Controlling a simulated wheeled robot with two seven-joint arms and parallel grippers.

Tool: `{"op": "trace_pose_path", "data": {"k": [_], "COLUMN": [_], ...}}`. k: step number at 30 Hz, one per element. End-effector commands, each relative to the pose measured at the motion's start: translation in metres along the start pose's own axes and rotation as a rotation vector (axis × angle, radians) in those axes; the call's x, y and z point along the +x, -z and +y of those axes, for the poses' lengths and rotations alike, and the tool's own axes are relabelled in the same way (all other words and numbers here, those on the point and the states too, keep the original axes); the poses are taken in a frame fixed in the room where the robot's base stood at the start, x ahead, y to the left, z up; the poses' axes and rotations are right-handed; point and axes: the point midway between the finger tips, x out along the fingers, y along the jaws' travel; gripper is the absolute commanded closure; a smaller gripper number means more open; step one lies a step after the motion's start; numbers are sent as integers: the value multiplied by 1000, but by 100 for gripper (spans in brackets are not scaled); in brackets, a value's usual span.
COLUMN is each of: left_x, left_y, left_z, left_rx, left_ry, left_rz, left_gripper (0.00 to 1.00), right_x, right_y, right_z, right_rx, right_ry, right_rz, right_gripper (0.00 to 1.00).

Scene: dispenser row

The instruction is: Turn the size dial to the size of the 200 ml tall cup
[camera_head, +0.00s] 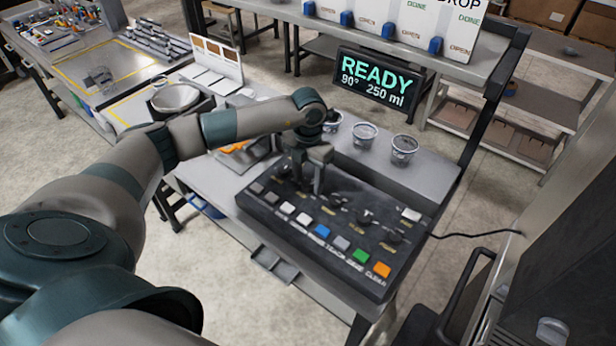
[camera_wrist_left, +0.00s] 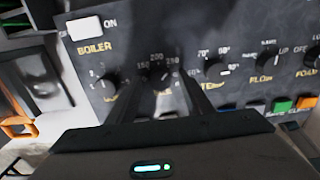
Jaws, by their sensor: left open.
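The black control panel (camera_head: 335,225) carries a row of coloured buttons and several dials. The size dial (camera_wrist_left: 160,76) shows in the left wrist view under a scale where 200 and 250 can be read. My left gripper (camera_head: 318,182) points down at the panel, its fingers open. In the left wrist view its dark fingers (camera_wrist_left: 163,88) stand on either side of the size dial; contact cannot be told. The screen (camera_head: 376,80) reads READY, 90°, 250 ml. Cups (camera_head: 364,136) stand on the grey ledge behind the panel; which one is 200 ml cannot be told.
Another cup (camera_head: 403,149) stands at right on the ledge. Other dials flank the size dial, including a temperature dial (camera_wrist_left: 214,72) close by on the right. The boiler switch (camera_wrist_left: 85,28) is at upper left. A shelf with blue-tapped dispensers (camera_head: 390,30) is behind.

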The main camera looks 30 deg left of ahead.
Motion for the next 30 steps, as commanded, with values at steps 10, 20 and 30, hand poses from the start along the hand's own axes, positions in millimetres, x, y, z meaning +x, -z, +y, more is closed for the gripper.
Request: {"op": "trace_pose_path", "data": {"k": [10,20,30], "left_x": [0,0,2], "left_y": [0,0,0], "left_z": [0,0,0], "left_rx": [0,-11,-139], "left_ry": [0,0,1], "left_rz": [0,0,-1], "left_gripper": [82,95,95], "right_x": [0,2,14], "right_y": [0,0,-2], "right_z": [0,0,1], "right_rx": [0,-1,-1], "right_ry": [0,0,-1], "right_rz": [0,-1,-1], "right_gripper": [69,69,69]}}
